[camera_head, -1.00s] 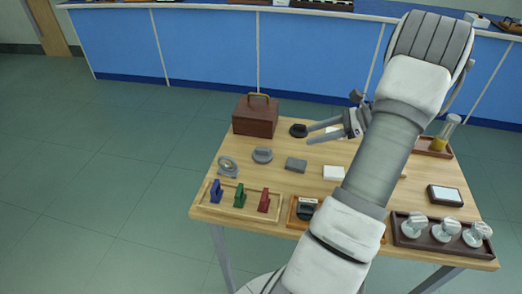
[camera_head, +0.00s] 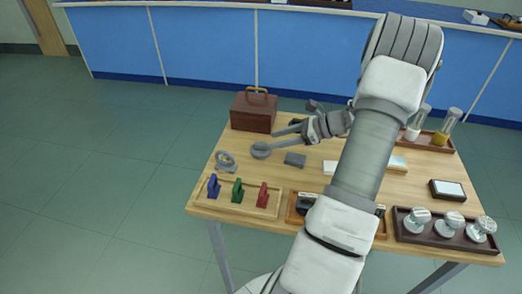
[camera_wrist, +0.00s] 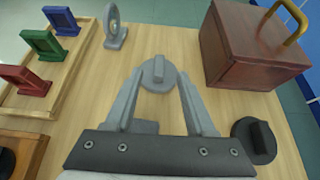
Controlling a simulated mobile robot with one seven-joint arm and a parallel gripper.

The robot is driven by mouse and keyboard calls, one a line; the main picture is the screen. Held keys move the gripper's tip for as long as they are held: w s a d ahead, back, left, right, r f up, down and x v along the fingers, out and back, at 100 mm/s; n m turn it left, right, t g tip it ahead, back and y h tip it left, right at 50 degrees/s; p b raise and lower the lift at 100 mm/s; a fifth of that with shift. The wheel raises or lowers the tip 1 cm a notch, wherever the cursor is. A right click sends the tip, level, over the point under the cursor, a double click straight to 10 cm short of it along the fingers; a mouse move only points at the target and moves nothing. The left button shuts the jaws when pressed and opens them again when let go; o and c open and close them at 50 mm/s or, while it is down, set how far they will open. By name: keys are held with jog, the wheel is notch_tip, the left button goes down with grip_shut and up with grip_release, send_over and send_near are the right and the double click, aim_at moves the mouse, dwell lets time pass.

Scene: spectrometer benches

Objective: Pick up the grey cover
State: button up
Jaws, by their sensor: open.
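The grey cover (camera_head: 261,151) is a round grey disc with a raised grip bar, lying on the wooden table in front of the brown box. In the wrist view the cover (camera_wrist: 157,74) shows between and just beyond the tips of my gripper (camera_wrist: 159,84). In the head view my open gripper (camera_head: 274,140) reaches in from the right, its fingertips beside the cover. Nothing is held. I cannot tell the exact height of the fingertips above the cover.
A similar black cover (camera_wrist: 256,140) lies right of my gripper. The brown box (camera_head: 253,112) with a handle stands behind. A grey block (camera_head: 295,160), a grey ring stand (camera_head: 226,161) and a tray (camera_head: 266,208) with blue, green and red holders are near.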

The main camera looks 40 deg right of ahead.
aim_at(262, 144)
jog(key=b+x, duration=0.1)
jog(key=x, duration=0.3)
jog(key=shift+w+a+f, duration=0.1)
jog(key=shift+a+f, duration=0.05)
jog(key=shift+a, duration=0.1)
grip_shut()
